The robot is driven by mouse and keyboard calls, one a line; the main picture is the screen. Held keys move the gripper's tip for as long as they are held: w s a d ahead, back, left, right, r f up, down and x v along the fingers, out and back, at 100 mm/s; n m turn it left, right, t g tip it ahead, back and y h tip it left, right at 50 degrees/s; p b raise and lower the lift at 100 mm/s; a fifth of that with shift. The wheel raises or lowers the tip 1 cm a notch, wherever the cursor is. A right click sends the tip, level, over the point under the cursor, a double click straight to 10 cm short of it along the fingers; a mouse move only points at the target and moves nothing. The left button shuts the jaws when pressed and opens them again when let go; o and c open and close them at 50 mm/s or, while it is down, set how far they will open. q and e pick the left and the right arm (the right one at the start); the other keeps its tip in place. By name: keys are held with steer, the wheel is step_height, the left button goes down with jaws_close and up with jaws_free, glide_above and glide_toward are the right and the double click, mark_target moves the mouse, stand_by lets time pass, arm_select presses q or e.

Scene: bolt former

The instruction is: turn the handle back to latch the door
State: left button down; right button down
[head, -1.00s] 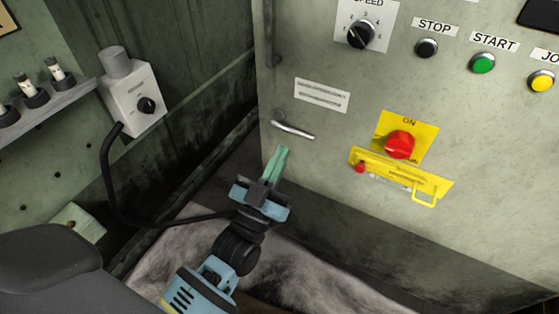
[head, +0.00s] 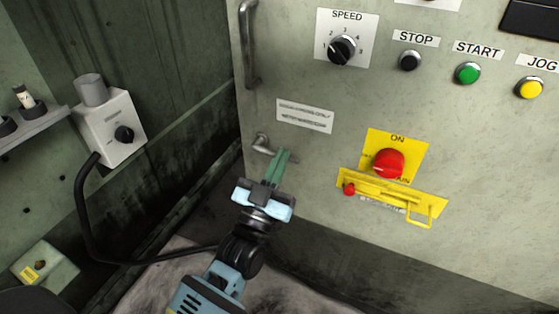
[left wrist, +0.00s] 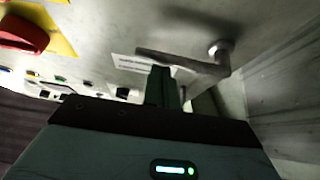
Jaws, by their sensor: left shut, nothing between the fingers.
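The door is the pale grey panel (head: 310,195) with the controls; whether it sits fully shut I cannot tell. Its silver lever handle (head: 261,142) is at the lower left of the panel, below a white label. The lever runs right and slightly down, partly hidden by my fingers. My left gripper (head: 280,153) is shut and empty, its green fingertips in front of the lever. In the left wrist view the handle (left wrist: 190,61) crosses just beyond the fingertips, its pivot at the right. Contact cannot be told. My right gripper is not in view.
A vertical pull bar (head: 249,45) is on the panel's upper left. A red knob (head: 389,163) on a yellow plate and a yellow hasp (head: 395,193) stick out to the right. At left are a grey switch box (head: 108,130) and a black cable (head: 84,210).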

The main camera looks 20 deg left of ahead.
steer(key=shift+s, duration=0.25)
arm_select(q)
steer(key=shift+f+m, duration=0.15)
steer(key=shift+m, duration=0.35)
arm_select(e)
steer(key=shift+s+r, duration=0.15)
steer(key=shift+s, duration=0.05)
arm_select(q)
steer(key=shift+f+m+h, duration=0.15)
steer(key=shift+m+h, duration=0.15)
steer(key=shift+h, duration=0.1)
